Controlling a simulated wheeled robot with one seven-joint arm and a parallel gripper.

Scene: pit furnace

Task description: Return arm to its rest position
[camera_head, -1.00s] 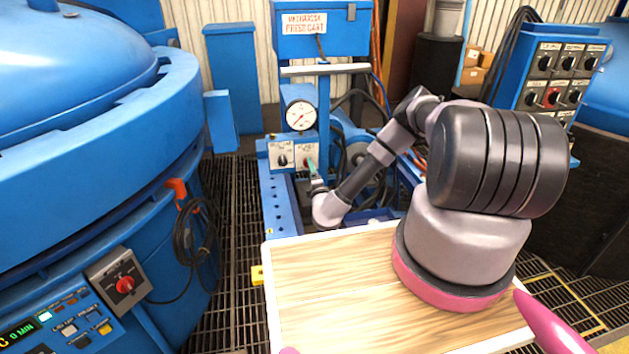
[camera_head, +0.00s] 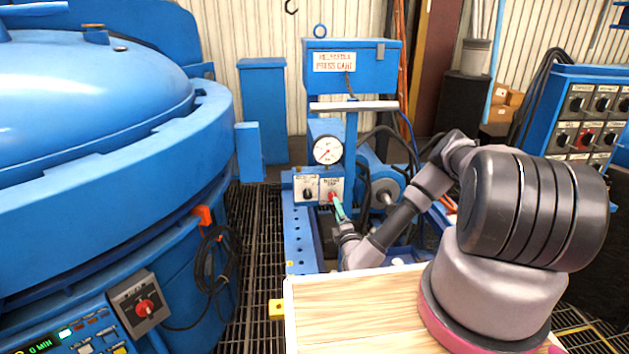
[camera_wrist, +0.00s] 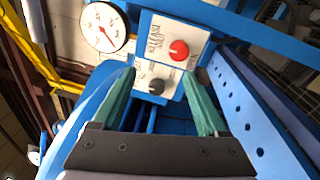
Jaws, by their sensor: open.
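My arm reaches from the wooden deck to the blue press cart (camera_head: 352,66). My gripper (camera_head: 338,208) has green fingers and is in front of the cart's control panel, close to its red knob (camera_head: 332,197). In the wrist view my gripper (camera_wrist: 159,80) is open, its two fingers spread with nothing between them but the view of the panel. The black knob (camera_wrist: 156,86) shows between the fingers, and the red knob (camera_wrist: 178,50) lies beyond the fingertips. I cannot tell whether a finger touches the panel.
A pressure gauge (camera_head: 327,150) sits above the panel. A large blue furnace (camera_head: 95,165) with a control box (camera_head: 141,304) stands left. A blue switch cabinet (camera_head: 583,122) stands right. The wooden deck (camera_head: 358,309) is bare in front of the arm. Floor grating shows between furnace and cart.

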